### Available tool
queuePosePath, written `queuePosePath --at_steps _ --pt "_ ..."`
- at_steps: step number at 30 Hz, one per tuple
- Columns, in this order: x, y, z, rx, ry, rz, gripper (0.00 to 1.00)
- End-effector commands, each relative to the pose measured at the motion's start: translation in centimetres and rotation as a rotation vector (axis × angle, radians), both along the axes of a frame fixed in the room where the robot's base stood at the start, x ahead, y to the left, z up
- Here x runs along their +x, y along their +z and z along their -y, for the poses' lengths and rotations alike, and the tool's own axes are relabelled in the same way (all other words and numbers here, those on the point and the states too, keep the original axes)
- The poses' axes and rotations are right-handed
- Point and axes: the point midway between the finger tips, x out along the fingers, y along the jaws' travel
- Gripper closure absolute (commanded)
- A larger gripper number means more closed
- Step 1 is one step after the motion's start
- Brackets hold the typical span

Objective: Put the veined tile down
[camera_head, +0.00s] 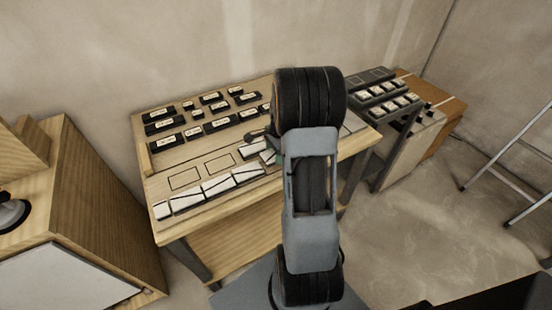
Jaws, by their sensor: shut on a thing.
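My gripper (264,140) shows partly over the wooden table (159,191), left of my own arm, which hides much of it. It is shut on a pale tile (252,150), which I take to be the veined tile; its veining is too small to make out. The tile is low over the tabletop, and I cannot tell whether it touches. Two empty outlined rectangles, a left one (184,178) and a right one (220,163), lie to its left. A row of white tiles (217,187) with dark lines runs along the front edge.
Several black blocks with pale labels (211,98) stand at the back of the table. A dark rack of labelled pieces (390,103) stands to the right. A wooden cabinet (75,200) is at left, a metal ladder (510,170) at far right.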

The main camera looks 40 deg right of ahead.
Motion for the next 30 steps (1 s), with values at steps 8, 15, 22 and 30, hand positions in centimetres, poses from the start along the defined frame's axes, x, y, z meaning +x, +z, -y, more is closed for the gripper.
queuePosePath --at_steps 8,15,22,30 --pt "0.0 -3.1 0.1 0.0 0.0 -0.001 0.66" --pt "0.1 -3.2 0.1 0.0 0.001 0.0 0.66" --pt "0.0 -3.5 0.1 0.0 0.0 -0.001 0.34" --pt "0.1 -3.5 0.1 0.0 0.0 0.0 0.15"
